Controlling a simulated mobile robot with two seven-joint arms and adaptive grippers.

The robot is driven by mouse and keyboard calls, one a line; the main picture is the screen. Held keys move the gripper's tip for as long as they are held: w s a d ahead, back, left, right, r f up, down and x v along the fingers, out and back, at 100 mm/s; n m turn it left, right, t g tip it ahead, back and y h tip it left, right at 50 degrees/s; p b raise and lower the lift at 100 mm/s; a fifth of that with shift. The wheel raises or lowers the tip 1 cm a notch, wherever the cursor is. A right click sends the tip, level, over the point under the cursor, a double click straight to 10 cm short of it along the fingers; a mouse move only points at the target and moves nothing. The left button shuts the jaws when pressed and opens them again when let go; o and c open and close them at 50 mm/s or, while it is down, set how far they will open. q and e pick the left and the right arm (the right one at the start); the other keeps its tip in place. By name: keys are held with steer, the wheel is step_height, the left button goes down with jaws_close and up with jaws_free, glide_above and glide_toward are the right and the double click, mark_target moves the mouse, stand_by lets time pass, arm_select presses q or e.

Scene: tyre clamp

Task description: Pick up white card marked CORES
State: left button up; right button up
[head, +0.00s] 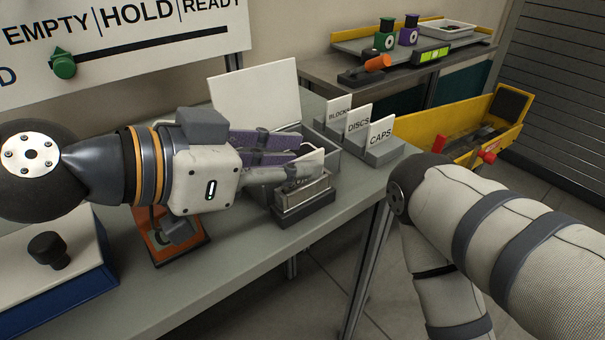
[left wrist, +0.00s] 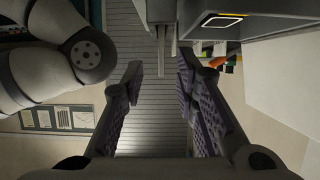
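No card with the word CORES can be read. A white card (head: 314,160) stands in a dark holder (head: 306,212) with a metal front plate, partly hidden behind my left gripper; its face marking is hidden. My left gripper (head: 304,160) reaches in from the left, with its fingertips close beside this card. The left wrist view shows the gripper (left wrist: 160,80) open, its two purple-padded fingers well apart. Whether the card lies between the fingers cannot be told. My right gripper is out of view.
White cards marked BLOCKS (head: 338,114), DISCS (head: 357,122) and CAPS (head: 380,133) stand in grey holders at the right. A grey tray (head: 325,143) and blank white panel (head: 257,95) are behind my gripper. An orange-framed item (head: 190,247) and blue-sided box (head: 62,290) are nearer.

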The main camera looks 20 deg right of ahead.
mark_target(319, 154)
arm_select(q)
steer(key=x, duration=0.2)
steer(key=shift+w+d+f, duration=0.15)
steer(key=shift+w+d, duration=0.05)
steer(key=shift+d, duration=0.1)
jaws_close()
steer(key=shift+a, duration=0.1)
